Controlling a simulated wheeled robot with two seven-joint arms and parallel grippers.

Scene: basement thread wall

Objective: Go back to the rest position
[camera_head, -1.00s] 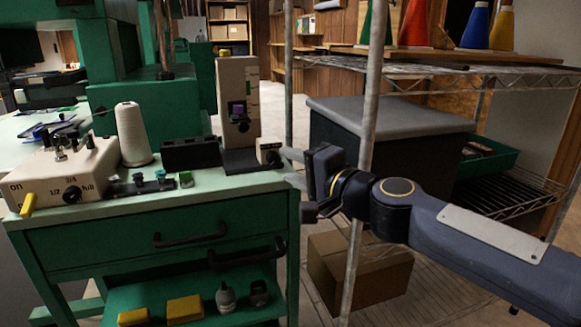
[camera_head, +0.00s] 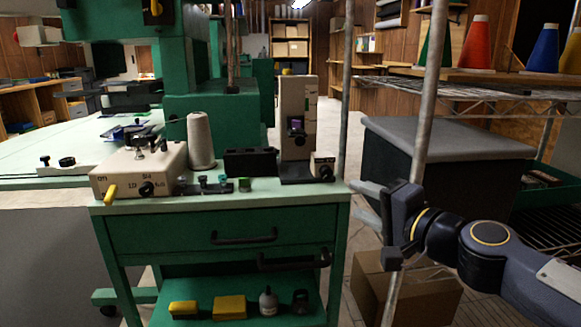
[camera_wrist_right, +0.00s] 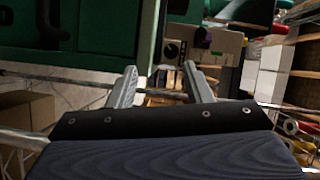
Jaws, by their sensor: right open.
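My right gripper (camera_head: 368,200) shows at the right of the head view, just off the right edge of the green cart (camera_head: 200,215) and in front of a metal rack post. Its jaws are apart and nothing is between them. In the right wrist view the two grey fingers (camera_wrist_right: 160,88) are spread, with the cart's side and the cream device (camera_wrist_right: 222,45) beyond them. My left gripper is in neither view.
On the cart top stand a cream control box (camera_head: 140,170), a white thread cone (camera_head: 200,140) and a tall cream device (camera_head: 298,125). A wire rack (camera_head: 480,102) with coloured cones is at right. A cardboard box (camera_head: 430,300) lies below my right arm.

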